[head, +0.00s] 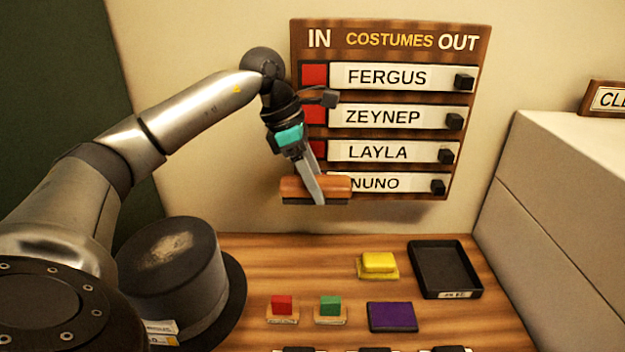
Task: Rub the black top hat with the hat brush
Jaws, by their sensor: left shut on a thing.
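The black top hat (178,278) stands on the wooden table at the left, with a pale dusty patch on its flat top. My arm hides part of its left side. My left gripper (316,190) is shut on the hat brush (334,188), a brown wooden block with a dark underside. It holds the brush above the table's back edge, in front of the lower part of the costumes board. The brush is up and to the right of the hat, apart from it. My right gripper does not show.
The costumes board (392,210) with sliding name bars is on the wall. A black tray (446,270), a yellow block (379,263), a purple pad (392,316), a red block (282,304) and a green block (330,306) are on the table. A pale box (570,190) stands right.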

